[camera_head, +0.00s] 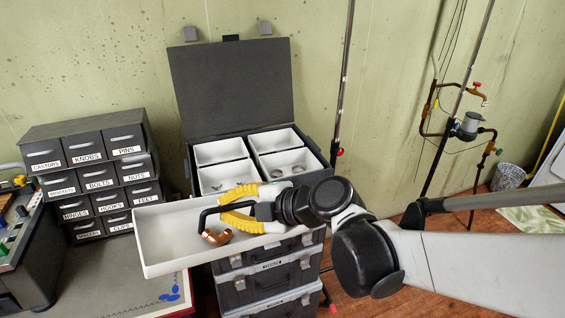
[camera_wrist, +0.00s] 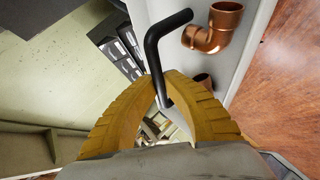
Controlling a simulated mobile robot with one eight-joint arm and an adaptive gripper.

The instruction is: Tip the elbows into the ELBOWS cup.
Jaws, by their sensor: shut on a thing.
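My gripper (camera_head: 222,207), with yellow ribbed fingers, is over a long white tray (camera_head: 158,255) in the head view. Its fingers are shut on a black bent bar (camera_head: 205,213), which also shows between the fingers in the wrist view (camera_wrist: 152,52). I cannot tell whether the bar is fixed to the tray. A copper elbow (camera_head: 216,237) lies in the tray beside the fingers. In the wrist view the elbow (camera_wrist: 212,30) is clear, and a second copper piece (camera_wrist: 203,79) is partly hidden by a finger. I see no cup labelled ELBOWS.
An open dark case (camera_head: 318,160) with white compartments (camera_head: 222,152) stands behind the tray, its lid raised. Dark cases (camera_head: 268,285) are stacked below. Labelled drawers (camera_head: 95,175) stand left. Copper pipework (camera_head: 425,118) is on the right. Wooden floor shows at the lower right.

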